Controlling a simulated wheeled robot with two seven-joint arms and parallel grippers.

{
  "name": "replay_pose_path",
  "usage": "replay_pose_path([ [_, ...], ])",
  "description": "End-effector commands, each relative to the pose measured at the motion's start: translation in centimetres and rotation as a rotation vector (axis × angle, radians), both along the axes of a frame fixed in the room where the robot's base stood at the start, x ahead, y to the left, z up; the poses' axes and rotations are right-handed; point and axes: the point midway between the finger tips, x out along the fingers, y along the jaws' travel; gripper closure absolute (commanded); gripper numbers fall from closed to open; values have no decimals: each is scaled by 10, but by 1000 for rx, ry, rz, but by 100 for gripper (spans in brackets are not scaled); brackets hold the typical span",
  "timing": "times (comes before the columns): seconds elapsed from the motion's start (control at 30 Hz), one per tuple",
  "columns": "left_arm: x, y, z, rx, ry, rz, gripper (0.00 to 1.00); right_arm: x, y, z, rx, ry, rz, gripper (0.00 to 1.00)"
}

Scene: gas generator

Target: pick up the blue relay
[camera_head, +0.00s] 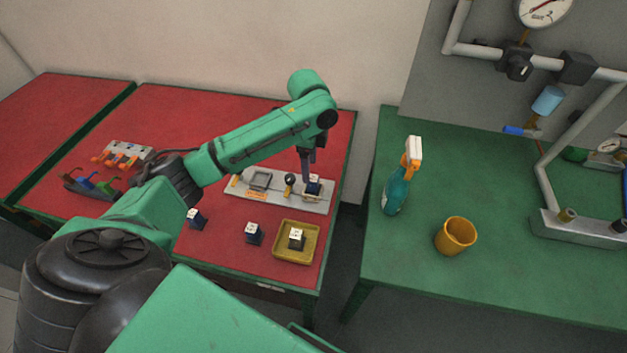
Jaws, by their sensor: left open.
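Several small dark blue relays with pale tops are on the red table. One relay (314,187) sits at the right end of the grey panel (262,203). Another relay (297,238) is in the yellow tray (282,255). Two more, a relay (254,233) and a relay (196,219), stand on the bare red surface. My left gripper (308,176) points down at the relay on the panel, with its open fingers at or just above that relay's top. The fingers partly hide it, and I cannot tell whether they touch it. My right gripper is not in view.
The panel also carries a grey square frame (261,180) and a dark knob (290,179). Coloured tools in a dark rack (92,188) are at left. On the green table are a spray bottle (397,190) and an orange cup (455,236). A gap separates the tables.

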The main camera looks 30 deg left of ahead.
Motion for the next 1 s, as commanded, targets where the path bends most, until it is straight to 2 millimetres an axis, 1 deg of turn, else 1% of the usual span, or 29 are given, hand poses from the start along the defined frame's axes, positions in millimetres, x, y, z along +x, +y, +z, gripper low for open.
replay_pose_path([
  [0.07,0,0,-13,-1,2,1,30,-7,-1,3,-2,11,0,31],
  [0.17,1,-1,-25,0,1,1,30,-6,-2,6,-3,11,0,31],
  [0.27,2,-4,-40,-1,3,0,30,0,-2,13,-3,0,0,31],
  [0.33,4,-7,-54,-1,3,0,30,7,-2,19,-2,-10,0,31],
  [0.4,4,-6,-67,1,1,1,30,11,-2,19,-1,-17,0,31],
  [0.5,4,-5,-75,1,-2,0,30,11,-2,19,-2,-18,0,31],
  [0.67,4,-5,-76,1,-3,0,30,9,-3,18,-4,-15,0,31],
  [0.7,4,-5,-76,1,-3,0,45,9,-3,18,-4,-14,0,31],
  [0.77,4,-5,-76,1,-3,0,68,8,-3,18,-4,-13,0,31],
  [0.8,4,-5,-75,1,-3,0,84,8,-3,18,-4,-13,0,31],
  [0.83,4,-5,-75,1,-3,0,95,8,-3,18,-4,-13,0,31],
  [0.87,4,-5,-75,1,-3,0,100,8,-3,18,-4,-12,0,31],
  [1.0,4,-5,-75,1,-3,0,100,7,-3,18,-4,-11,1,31],
])
